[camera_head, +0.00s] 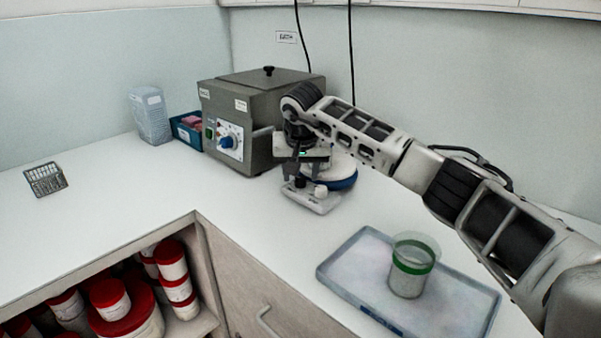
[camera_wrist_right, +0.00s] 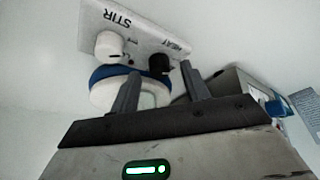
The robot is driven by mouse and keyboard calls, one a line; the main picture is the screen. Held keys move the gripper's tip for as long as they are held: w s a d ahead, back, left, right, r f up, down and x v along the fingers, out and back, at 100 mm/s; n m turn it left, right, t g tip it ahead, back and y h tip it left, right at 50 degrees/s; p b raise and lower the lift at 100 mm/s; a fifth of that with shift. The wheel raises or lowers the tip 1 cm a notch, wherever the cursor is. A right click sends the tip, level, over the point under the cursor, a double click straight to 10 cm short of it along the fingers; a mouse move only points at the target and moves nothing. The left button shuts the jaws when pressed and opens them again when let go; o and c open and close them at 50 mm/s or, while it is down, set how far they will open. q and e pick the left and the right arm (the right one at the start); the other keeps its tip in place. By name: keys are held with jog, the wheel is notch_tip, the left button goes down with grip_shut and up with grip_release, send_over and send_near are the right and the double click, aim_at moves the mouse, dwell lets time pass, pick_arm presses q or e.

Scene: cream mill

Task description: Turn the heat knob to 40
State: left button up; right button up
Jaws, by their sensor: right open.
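The stirrer hotplate (camera_head: 318,201) stands on the counter, a pale base with a blue-rimmed round white top (camera_head: 338,179). In the right wrist view its front panel (camera_wrist_right: 140,32) shows upside down, marked STIR and HEAT. The black heat knob (camera_wrist_right: 159,63) is near the HEAT mark, and a white knob (camera_wrist_right: 109,44) is near STIR. My right gripper (camera_wrist_right: 158,85) is open, its two fingers apart, with the black knob seen past and between their tips. No contact shows. In the head view my right gripper (camera_head: 299,165) hangs over the hotplate's front. The heat setting cannot be read.
A grey box-shaped bath (camera_head: 268,101) with a blue knob stands close behind the hotplate. A tray (camera_head: 345,275) holding a green-banded beaker (camera_head: 410,270) lies in front right. A wire rack (camera_head: 45,179) is at the far left. The left counter is mostly clear.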

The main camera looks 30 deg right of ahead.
jog(key=shift+w+f, duration=0.2)
jog(key=shift+f, duration=0.25)
jog(key=c, duration=1)
jog(key=shift+r, duration=0.1)
jog(key=m+h+p, duration=0.1)
jog(key=m, duration=0.1)
jog(key=shift+r+m+p, duration=0.1)
jog(key=shift+m+p, duration=0.2)
jog(key=shift+m, duration=0.1)
jog(key=m+g, duration=0.1)
jog(key=m, duration=0.1)
jog(key=m+g+h+p, duration=0.1)
jog(key=m, duration=0.1)
jog(key=shift+w+m, duration=0.15)
jog(key=shift+m, duration=0.25)
jog(key=shift+a, duration=0.1)
